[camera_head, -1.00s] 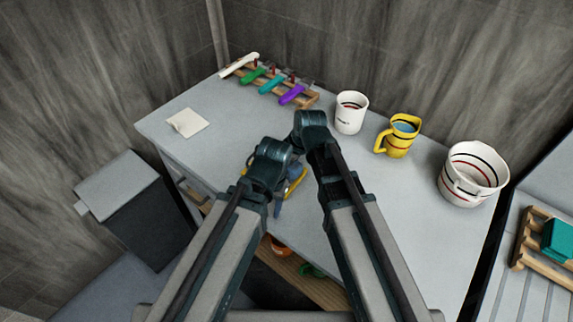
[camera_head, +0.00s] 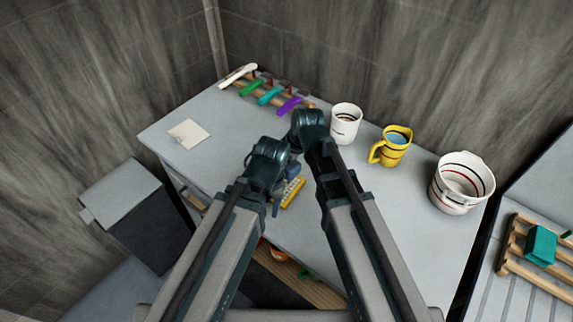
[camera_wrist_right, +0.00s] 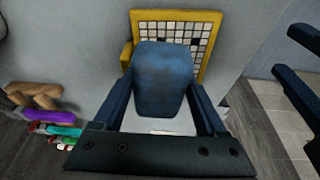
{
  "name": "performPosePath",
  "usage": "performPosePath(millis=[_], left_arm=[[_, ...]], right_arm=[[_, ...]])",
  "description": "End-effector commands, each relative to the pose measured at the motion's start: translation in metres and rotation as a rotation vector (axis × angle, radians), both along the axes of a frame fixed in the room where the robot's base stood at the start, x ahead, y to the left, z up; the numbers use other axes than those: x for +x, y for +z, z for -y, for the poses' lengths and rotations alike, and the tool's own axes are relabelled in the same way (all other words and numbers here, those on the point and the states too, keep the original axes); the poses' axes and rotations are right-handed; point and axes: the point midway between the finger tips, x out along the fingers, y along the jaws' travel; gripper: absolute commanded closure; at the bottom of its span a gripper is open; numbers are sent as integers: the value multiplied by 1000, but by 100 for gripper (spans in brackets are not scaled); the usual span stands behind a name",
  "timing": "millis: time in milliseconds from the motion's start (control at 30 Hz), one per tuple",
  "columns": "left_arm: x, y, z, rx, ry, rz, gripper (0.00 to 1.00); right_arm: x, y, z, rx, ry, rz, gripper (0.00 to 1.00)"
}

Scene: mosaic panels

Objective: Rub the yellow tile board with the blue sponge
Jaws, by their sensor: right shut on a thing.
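The yellow tile board (camera_wrist_right: 207,18) has a yellow frame around small pale tiles with a few dark ones. In the head view the board (camera_head: 292,193) shows partly between my arms, above the counter's front part. My right gripper (camera_wrist_right: 163,95) is shut on the blue sponge (camera_wrist_right: 163,75). The sponge is in front of the board in the right wrist view and covers its lower middle; I cannot tell whether they touch. My left gripper (camera_wrist_right: 292,65) shows at the right edge of that view, its dark fingers apart and empty. In the head view my arms hide most of both grippers.
On the counter stand a white mug (camera_head: 346,124), a yellow mug (camera_head: 390,147) and a white striped bucket (camera_head: 461,183). A wooden rack with coloured handles (camera_head: 268,94) is at the back. A pale square (camera_head: 188,133) lies left. A teal block (camera_head: 541,245) sits on a right-hand rack.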

Motion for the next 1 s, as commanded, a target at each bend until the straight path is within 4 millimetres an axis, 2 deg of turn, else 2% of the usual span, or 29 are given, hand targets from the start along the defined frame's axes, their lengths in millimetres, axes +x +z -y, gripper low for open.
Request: performPosePath(millis=[167,500,1000], left_arm=[[0,4,0,0,0,0,50],[0,31,0,0,0,0,50],[0,30,0,0,0,0,50]], right_arm=[[0,4,0,0,0,0,71],[0,31,0,0,0,0,71],[0,30,0,0,0,0,71]])
